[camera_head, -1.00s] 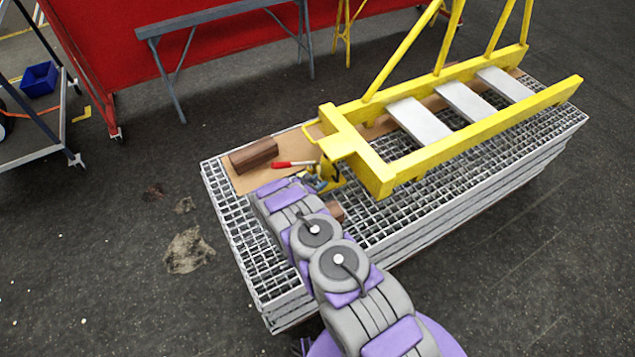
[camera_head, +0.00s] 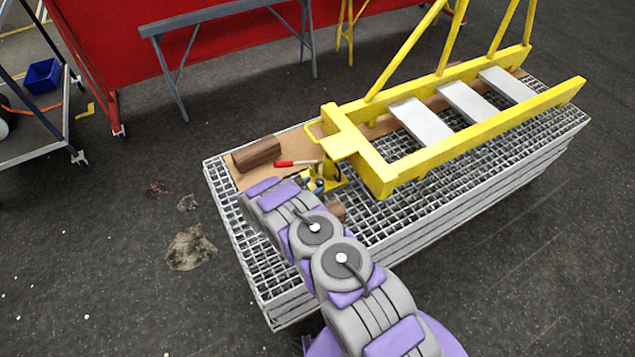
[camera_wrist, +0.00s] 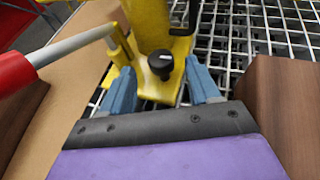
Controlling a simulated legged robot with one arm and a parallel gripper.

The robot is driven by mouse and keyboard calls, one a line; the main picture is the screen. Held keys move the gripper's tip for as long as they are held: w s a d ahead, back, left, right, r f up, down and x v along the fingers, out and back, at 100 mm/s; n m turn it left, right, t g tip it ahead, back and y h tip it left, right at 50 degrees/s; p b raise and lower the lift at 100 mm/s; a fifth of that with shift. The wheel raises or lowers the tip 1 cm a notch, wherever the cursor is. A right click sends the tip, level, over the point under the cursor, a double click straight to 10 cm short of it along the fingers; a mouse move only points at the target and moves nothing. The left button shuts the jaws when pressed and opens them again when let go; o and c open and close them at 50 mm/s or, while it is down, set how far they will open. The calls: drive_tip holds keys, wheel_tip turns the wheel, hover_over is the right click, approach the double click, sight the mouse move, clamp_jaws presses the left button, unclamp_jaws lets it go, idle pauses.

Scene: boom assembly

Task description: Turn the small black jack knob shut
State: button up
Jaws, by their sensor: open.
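The small black jack knob (camera_wrist: 161,63) has a white mark and sits low on the front of the yellow jack (camera_wrist: 150,22) in the wrist view. My gripper (camera_wrist: 162,80) is open, its two blue fingers to the left and right of the knob, which shows between and just beyond the tips. I cannot tell whether the fingers touch it. The red-handled lever (camera_wrist: 70,48) sticks out of the jack to the left. In the head view the jack (camera_head: 331,176) stands under the corner of the yellow boom (camera_head: 375,170); the knob is too small to tell there.
A brown wooden block (camera_head: 256,153) lies on the board left of the jack, and another block (camera_wrist: 285,110) is close to the right of my gripper in the wrist view. The grating platform (camera_head: 265,275) is bare in front.

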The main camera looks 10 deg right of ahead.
drive_tip(key=p+v, duration=0.2)
drive_tip(key=v, duration=1)
drive_tip(key=shift+s+a, duration=0.3)
drive_tip(key=s+d+r+m+g+h, duration=0.1)
drive_tip(key=d+r+m+g, duration=0.1)
drive_tip(key=d+r+m, duration=0.45)
drive_tip(key=s+d+r+m+g+h, duration=0.1)
drive_tip(key=s+d+r+g, duration=0.2)
drive_tip(key=r, duration=0.7)
drive_tip(key=d+r+m+g, duration=0.2)
drive_tip(key=d+r+m, duration=0.1)
drive_tip(key=d+r, duration=0.45)
drive_tip(key=s+d+r+m+g+y, duration=0.35)
drive_tip(key=s+r+m, duration=0.35)
drive_tip(key=s+r, duration=0.45)
drive_tip(key=s+a+r+m+y, duration=0.2)
drive_tip(key=s+y, duration=0.1)
drive_tip(key=s, duration=0.6)
drive_tip(key=s+a+r+m+y, duration=0.2)
drive_tip(key=s+a+m+y, duration=0.1)
drive_tip(key=s, duration=0.6)
drive_tip(key=s+a+r+m+y, duration=0.3)
drive_tip(key=s, duration=0.6)
drive_tip(key=shift+s+a, duration=0.15)
drive_tip(key=shift+s, duration=0.1)
